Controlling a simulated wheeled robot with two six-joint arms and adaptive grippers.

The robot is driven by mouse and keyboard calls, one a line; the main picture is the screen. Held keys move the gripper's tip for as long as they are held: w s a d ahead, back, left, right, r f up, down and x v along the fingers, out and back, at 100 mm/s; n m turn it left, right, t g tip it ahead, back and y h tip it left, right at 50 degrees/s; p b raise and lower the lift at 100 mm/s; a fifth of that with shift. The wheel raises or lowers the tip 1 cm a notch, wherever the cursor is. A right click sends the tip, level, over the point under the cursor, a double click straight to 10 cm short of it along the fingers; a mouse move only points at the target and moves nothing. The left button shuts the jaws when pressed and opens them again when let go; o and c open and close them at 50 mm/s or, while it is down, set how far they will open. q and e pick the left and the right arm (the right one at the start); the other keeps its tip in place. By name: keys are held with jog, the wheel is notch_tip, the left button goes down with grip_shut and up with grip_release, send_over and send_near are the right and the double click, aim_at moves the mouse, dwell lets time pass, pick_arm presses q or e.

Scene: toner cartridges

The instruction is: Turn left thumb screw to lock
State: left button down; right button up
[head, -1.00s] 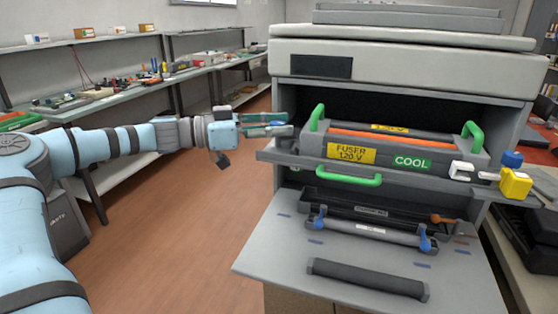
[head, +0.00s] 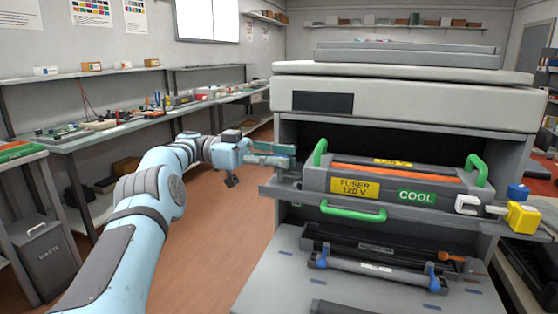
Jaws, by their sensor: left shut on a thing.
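The fuser unit (head: 400,185), dark grey with an orange strip and yellow and green labels, sits in the printer's open front. My left gripper (head: 290,155) is at the fuser's left end, its fingers pointing right. It is shut on the left thumb screw, which the fingers hide, so its angle cannot be read. At the fuser's right end are a white C-shaped part (head: 467,203) and a yellow block (head: 524,217) with a blue piece on top (head: 518,192). My right gripper is not in view.
Green handles (head: 320,152) stand on the fuser, and another green handle (head: 353,211) is below its shelf. The printer's open lower door (head: 270,285) juts forward under a dark roller tray (head: 375,250). A cluttered bench (head: 75,140) runs along the left. The floor between is clear.

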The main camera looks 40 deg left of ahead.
pick_arm(q)
jog(key=shift+d, duration=0.1)
jog(key=c, duration=1.7)
grip_release()
jog(key=o, duration=0.4)
jog(key=shift+d, duration=0.2)
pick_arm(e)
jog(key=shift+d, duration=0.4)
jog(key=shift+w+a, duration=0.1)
